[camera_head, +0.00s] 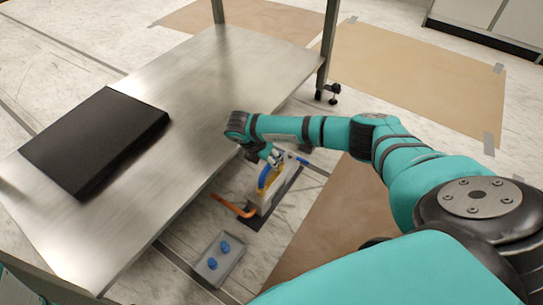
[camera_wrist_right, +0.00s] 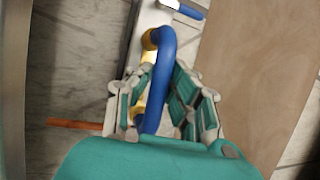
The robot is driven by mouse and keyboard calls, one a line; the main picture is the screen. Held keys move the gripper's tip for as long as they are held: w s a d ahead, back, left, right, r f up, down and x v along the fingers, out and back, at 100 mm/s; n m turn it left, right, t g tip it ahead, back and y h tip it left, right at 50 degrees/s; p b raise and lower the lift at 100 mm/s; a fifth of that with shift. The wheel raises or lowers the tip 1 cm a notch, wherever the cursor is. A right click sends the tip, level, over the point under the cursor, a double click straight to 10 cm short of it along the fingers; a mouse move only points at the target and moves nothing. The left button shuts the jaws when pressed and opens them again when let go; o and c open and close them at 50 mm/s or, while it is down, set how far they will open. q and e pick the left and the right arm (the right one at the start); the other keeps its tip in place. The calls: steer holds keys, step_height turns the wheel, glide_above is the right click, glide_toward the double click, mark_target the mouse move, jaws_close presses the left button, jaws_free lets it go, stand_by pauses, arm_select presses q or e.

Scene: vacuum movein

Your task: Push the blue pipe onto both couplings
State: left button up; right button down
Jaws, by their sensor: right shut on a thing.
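The blue pipe (camera_wrist_right: 164,62) is a curved tube. In the right wrist view its bend runs from a yellow coupling (camera_wrist_right: 150,40) at the top down between my fingers. More yellow (camera_wrist_right: 141,110) shows beside its lower end; how far the pipe sits on either coupling cannot be told. My right gripper (camera_wrist_right: 160,84) has its fingers on both sides of the pipe and is shut on it. In the head view my right gripper (camera_head: 270,157) reaches down past the table edge, just above the blue pipe (camera_head: 264,175) and the metal assembly. My left gripper is not in view.
A steel table (camera_head: 190,85) with a black slab (camera_head: 95,140) stands at the left. An orange handle (camera_head: 233,206) sticks out beside the assembly. A grey tray (camera_head: 232,266) with two blue pieces lies on the floor. Brown sheets (camera_head: 415,80) cover clear floor.

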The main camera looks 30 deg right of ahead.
steer(key=shift+s+d+f, duration=0.1)
steer(key=shift+d+f, duration=0.05)
steer(key=c, duration=1.2)
jaws_free()
steer(key=v, duration=1.2)
